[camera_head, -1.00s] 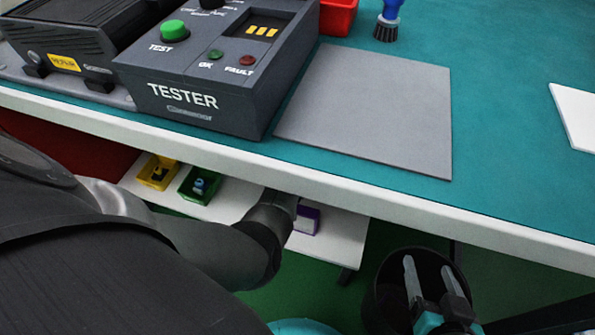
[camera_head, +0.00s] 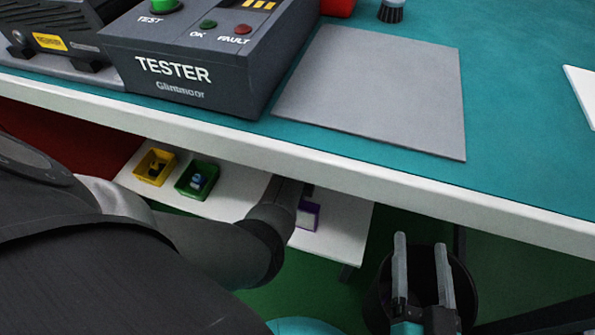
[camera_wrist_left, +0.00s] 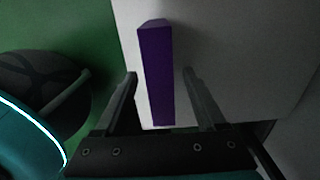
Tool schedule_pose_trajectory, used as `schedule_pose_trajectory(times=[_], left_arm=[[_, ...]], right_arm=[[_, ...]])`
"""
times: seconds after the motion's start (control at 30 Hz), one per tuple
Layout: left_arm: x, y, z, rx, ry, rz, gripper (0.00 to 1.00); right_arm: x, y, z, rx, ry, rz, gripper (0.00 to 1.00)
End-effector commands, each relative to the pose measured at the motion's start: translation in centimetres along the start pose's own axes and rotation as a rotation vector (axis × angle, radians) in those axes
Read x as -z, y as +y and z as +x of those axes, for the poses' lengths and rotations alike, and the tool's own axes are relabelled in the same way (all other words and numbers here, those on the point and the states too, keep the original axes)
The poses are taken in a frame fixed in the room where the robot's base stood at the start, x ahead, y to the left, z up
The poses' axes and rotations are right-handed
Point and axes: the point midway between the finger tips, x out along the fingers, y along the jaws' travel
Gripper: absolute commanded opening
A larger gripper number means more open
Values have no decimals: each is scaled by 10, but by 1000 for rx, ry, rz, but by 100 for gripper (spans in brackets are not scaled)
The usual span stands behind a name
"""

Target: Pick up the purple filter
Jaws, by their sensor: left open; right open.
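The purple filter (camera_head: 308,215) is a purple-edged block with a pale face. It stands on the white low shelf (camera_head: 340,232) under the bench. In the left wrist view, the purple filter (camera_wrist_left: 158,75) shows as a narrow purple slab between the fingers of my left gripper (camera_wrist_left: 160,74). That gripper is open, with a gap on each side of the filter. Its fingers are mostly hidden in the head view by my arm and the bench edge. My right gripper (camera_head: 420,245) is open and empty, in front of the bench.
The white bench edge (camera_head: 400,193) overhangs the shelf. Yellow (camera_head: 155,168) and green (camera_head: 196,181) bins stand on the shelf's left. A black round bin (camera_head: 462,290) is beneath my right gripper. The tester (camera_head: 195,65) and a grey mat (camera_head: 375,90) are on the bench.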

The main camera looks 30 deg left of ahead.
Motion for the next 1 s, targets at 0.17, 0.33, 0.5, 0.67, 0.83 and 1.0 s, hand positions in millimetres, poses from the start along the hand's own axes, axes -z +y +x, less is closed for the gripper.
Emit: schedule_pose_trajectory(times=[0.17,0.33,0.5,0.67,0.83,1.0], left_arm=[[0,0,0,0,0,0,72],[0,0,0,0,0,0,62],[0,0,0,0,0,0,43],[0,0,0,0,0,0,25],[0,0,0,0,0,0,6],[0,0,0,0,0,0,0]], right_arm=[[0,0,0,1,5,1,71],[0,0,0,1,4,1,71],[0,0,0,1,3,1,71],[0,0,0,1,3,1,71],[0,0,0,0,2,1,71],[0,0,0,0,2,1,71]])
